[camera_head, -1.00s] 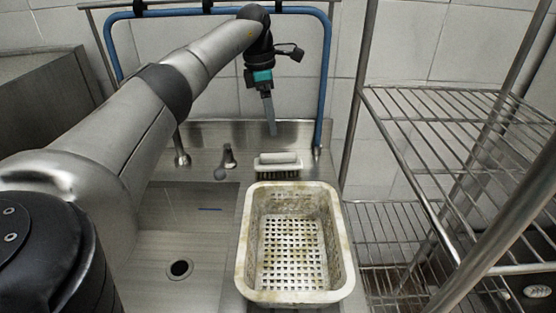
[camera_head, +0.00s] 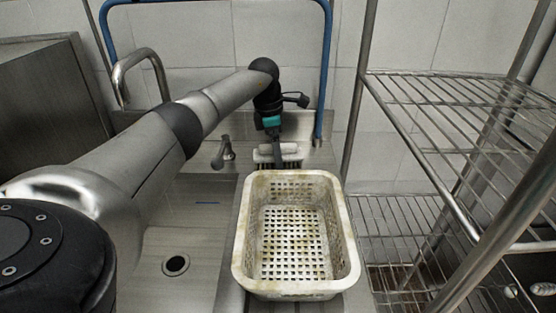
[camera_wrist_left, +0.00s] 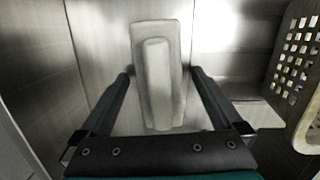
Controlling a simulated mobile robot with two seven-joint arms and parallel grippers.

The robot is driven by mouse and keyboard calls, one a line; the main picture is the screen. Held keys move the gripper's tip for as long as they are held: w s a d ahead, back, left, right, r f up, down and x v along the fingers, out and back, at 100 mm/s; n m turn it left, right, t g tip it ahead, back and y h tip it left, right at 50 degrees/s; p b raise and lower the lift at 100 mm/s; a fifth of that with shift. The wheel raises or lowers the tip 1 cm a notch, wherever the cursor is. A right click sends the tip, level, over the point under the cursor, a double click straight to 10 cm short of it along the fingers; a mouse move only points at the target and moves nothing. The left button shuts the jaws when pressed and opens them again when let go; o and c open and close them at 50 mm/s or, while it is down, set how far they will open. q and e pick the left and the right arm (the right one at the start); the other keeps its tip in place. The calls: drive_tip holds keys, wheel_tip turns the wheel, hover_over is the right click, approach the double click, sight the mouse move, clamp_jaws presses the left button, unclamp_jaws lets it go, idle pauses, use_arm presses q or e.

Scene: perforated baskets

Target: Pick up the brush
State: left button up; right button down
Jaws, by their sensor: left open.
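The brush (camera_head: 290,149) has a pale back and handle and lies on the steel ledge behind the basket. In the left wrist view the brush (camera_wrist_left: 157,75) lies lengthwise, with its near part between the two fingers. My left gripper (camera_head: 277,160) is at the brush in the head view and hides part of it. In the left wrist view my left gripper (camera_wrist_left: 159,75) is open, one finger on each side of the brush, with gaps visible. Whether the fingers are down at the brush's height is hard to tell. My right gripper is not in view.
A dirty white perforated basket (camera_head: 345,245) stands in front of the brush and also shows at the right of the left wrist view (camera_wrist_left: 306,125). A sink (camera_head: 205,265) with a tap (camera_head: 226,150) is to the left. A wire shelf rack (camera_head: 450,120) is at the right.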

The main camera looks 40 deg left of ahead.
use_arm(q)
drive_tip(key=shift+f, duration=0.1)
drive_tip(key=c, duration=1.4)
drive_tip(key=shift+c, duration=0.3)
